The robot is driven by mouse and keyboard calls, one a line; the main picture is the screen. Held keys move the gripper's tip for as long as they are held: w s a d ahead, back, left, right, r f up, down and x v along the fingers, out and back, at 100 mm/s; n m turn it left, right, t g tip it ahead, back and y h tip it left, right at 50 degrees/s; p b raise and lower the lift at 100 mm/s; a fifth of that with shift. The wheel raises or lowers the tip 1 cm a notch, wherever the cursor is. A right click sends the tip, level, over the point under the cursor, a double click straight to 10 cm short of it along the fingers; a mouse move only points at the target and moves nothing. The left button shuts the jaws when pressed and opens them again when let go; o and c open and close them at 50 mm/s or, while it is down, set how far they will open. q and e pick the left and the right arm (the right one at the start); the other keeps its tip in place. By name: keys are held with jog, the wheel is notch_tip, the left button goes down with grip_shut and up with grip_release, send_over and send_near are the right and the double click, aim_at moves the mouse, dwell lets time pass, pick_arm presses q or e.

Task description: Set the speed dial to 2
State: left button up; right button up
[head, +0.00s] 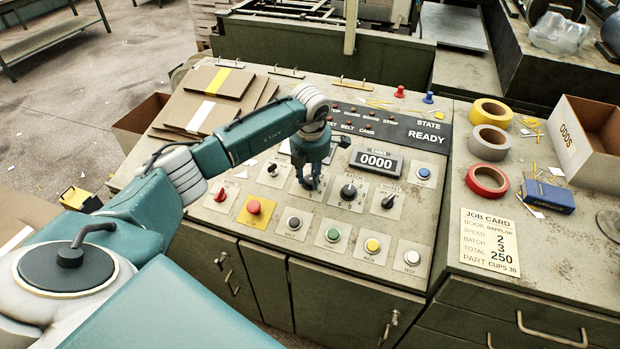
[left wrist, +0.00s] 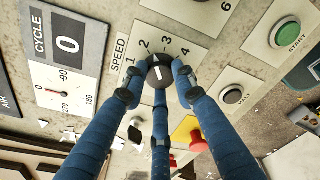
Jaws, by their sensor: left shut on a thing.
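The speed dial (left wrist: 160,71) is a round black knob with a white line, on a pale plate marked SPEED with 1 to 4 around it. In the left wrist view the line points up the picture, roughly between 2 and 3; the exact setting is hard to tell. My left gripper (head: 311,180) is over the panel's middle, its three blue fingers shut around the dial. The fingers also show in the left wrist view (left wrist: 160,82). In the head view they mostly hide the dial. My right gripper is not in view.
The batch dial (head: 348,192) is just right of the gripper. A red button (head: 254,207) on yellow and a green button (head: 333,234) are nearby. The counter (head: 376,161) reads 0000. The job card (head: 490,241) lists speed 2. Tape rolls (head: 487,180) lie at the right.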

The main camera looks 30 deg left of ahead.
pick_arm(q)
jog(key=shift+s+f+n, duration=0.1)
jog(key=shift+n, duration=1)
jog(key=o, duration=1.2)
jog(key=shift+c, duration=0.2)
jog(key=shift+r, duration=0.45)
notch_tip(320, 180, up, 11)
jog(key=s, duration=0.1)
jog(key=shift+s+d, duration=0.3)
jog(key=shift+d, duration=0.1)
